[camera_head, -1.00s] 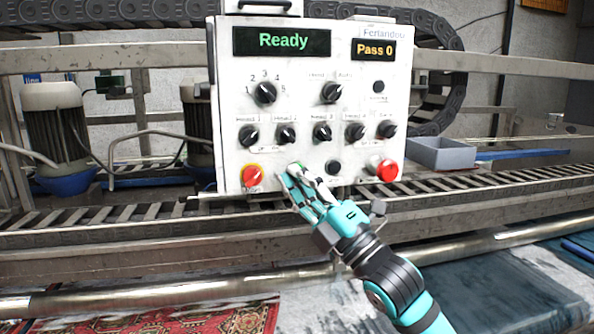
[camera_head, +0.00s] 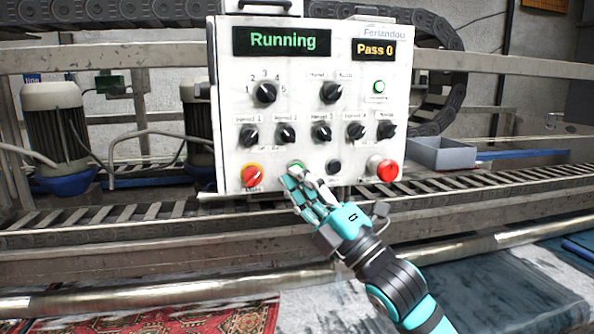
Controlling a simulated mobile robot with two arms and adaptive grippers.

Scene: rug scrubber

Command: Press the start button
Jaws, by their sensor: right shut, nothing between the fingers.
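The start button appears to be the green-rimmed button (camera_head: 296,163) in the bottom row of the white control panel (camera_head: 225,110). My right gripper (camera_head: 292,176) is shut and empty, with its fingertips just below and in front of that button. The fingers cover the button's lower part, and I cannot tell whether they touch it. The green display (camera_head: 283,41) reads "Running". The yellow display (camera_head: 374,50) reads "Pass 0". A small round indicator (camera_head: 379,87) at the panel's right is lit pale green. My left gripper is not in view.
A red and yellow rotary switch (camera_head: 252,176), a black button (camera_head: 333,167) and a red button (camera_head: 387,171) share the bottom row. Black knobs sit above. A metal rail (camera_head: 150,292) runs below the panel, with a red patterned rug (camera_head: 215,320) under it.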

